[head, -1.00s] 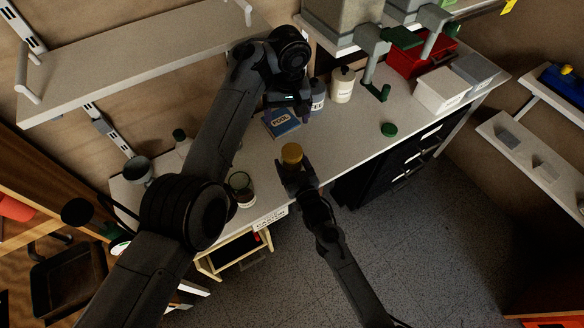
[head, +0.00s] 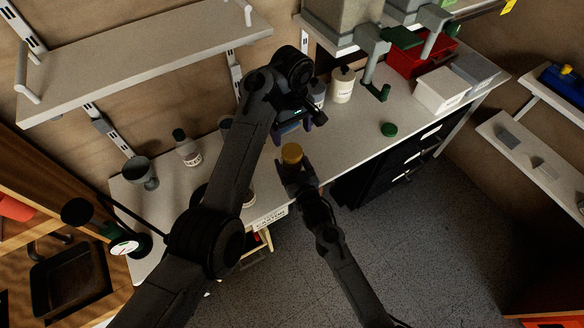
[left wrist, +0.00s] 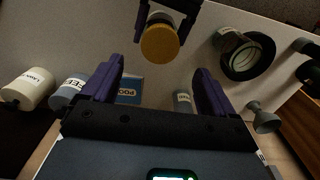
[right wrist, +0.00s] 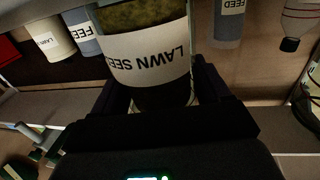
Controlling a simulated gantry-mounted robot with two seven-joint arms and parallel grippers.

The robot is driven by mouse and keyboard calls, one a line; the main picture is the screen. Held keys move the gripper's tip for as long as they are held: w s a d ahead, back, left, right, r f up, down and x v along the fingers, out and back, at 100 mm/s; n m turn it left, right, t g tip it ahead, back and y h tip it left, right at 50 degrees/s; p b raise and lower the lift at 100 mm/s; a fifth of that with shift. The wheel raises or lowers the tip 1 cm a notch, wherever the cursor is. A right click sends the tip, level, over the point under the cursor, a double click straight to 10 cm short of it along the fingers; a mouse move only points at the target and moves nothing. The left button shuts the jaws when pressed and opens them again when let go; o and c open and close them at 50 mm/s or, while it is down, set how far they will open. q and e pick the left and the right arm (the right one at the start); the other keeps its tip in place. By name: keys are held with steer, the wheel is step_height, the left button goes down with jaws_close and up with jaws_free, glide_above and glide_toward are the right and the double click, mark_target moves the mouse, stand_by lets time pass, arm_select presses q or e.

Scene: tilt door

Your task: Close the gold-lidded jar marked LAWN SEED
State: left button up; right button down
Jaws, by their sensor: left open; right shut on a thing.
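The LAWN SEED jar (right wrist: 145,50) has a pale label and greenish-brown contents. Its gold lid (head: 291,153) faces up in the head view and also shows in the left wrist view (left wrist: 160,43). The lid sits at the jar's top; I cannot tell how tightly. My right gripper (head: 296,172) is shut on the jar and holds it by the bench's front edge. My left gripper (head: 293,133) is open and empty, just behind the lid in the head view. In the left wrist view, the lid lies beyond its open fingers (left wrist: 155,82), apart from them.
Labelled bottles (head: 342,85) stand at the back of the bench (head: 350,130). A blue box (left wrist: 128,90) shows in the left wrist view. A shelf (head: 130,50) overhangs.

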mark_target(292, 151)
arm_select(q)
steer(key=shift+f, duration=3.9)
